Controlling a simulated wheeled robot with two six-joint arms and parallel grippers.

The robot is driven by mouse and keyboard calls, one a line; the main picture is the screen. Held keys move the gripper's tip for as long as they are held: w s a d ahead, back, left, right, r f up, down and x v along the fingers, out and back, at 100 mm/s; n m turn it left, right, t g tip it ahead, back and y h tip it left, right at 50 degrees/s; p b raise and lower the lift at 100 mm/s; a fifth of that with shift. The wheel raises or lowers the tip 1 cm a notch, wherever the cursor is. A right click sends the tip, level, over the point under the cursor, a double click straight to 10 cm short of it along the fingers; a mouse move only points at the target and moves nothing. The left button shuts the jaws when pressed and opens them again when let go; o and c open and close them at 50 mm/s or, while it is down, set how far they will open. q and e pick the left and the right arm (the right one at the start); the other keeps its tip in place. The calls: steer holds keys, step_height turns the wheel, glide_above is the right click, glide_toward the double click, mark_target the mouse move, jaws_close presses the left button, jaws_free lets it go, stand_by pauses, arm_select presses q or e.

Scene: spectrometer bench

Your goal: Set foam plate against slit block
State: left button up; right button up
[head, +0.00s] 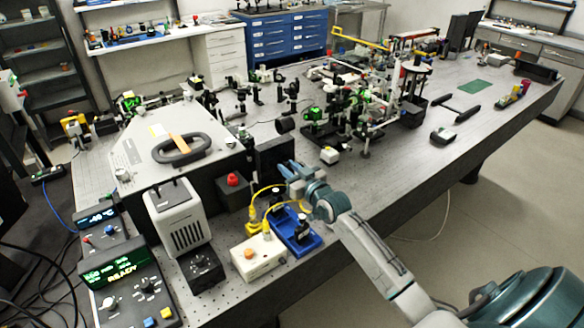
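My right arm comes in from the lower right, and its gripper (289,170) is above the near bench edge, beside a dark upright block (275,156). The gripper is small and seen from behind, so I cannot tell whether its fingers are open or hold anything. I cannot pick out the foam plate with certainty. I also cannot tell whether the dark block is the slit block. My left gripper is not in view.
A blue tray (312,240) with dark parts and a white box (262,262) with yellow cables lie below the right gripper. A grey instrument case (213,135) stands to the left. Optics (315,115) crowd the bench behind. The bench's right part has free room.

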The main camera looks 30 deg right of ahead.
steer(key=o, duration=0.3)
steer(key=shift+a, duration=0.15)
steer(key=shift+o, duration=0.2)
steer(key=shift+a, duration=0.1)
steer(key=shift+s, duration=0.15)
steer(key=s+p, duration=0.2)
steer(key=s, duration=0.8)
steer(key=shift+s+d, duration=0.3)
steer(key=shift+d, duration=0.1)
